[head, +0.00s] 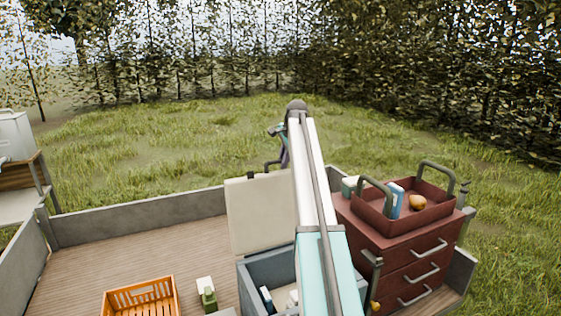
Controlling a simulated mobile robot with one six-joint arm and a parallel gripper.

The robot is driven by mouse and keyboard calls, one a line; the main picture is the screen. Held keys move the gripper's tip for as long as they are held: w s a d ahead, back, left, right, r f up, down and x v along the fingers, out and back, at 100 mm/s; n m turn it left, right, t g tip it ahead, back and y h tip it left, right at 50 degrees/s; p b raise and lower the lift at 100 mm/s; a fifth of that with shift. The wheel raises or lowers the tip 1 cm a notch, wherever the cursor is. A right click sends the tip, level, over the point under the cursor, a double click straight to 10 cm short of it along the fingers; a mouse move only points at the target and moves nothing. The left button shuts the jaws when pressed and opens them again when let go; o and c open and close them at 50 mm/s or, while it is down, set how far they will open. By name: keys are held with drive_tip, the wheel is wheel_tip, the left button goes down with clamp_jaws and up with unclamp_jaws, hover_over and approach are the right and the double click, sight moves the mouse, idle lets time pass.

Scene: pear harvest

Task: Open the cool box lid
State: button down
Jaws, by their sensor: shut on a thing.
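The cool box (257,272) is a blue-grey open-topped box on the trailer bed, partly hidden behind my arm. Its cream lid (259,214) stands raised, close to upright, at the box's far side, with the opening uncovered. Several small items show inside, including a blue and white one. My gripper (281,160) is at the lid's top edge, beyond my arm and partly hidden by it. It is shut on the lid's dark handle, though the fingertips are small and hard to make out.
An orange crate (140,297) and a green bottle (209,298) stand left of the box. At right, a red drawer cabinet (405,262) carries a red tray (424,219) with a pear (417,202).

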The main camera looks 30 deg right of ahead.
drive_tip(key=shift+d, duration=0.1)
drive_tip(key=c, duration=1.8)
unclamp_jaws()
drive_tip(key=shift+o, duration=0.4)
drive_tip(key=shift+s, duration=0.1)
drive_tip(key=shift+f, duration=0.15)
drive_tip(key=shift+b+v, duration=0.5)
drive_tip(key=shift+v, duration=0.25)
drive_tip(key=d+b+v, duration=0.1)
drive_tip(key=v, duration=1.1)
drive_tip(key=shift+a+r, duration=0.45)
drive_tip(key=shift+a, duration=0.15)
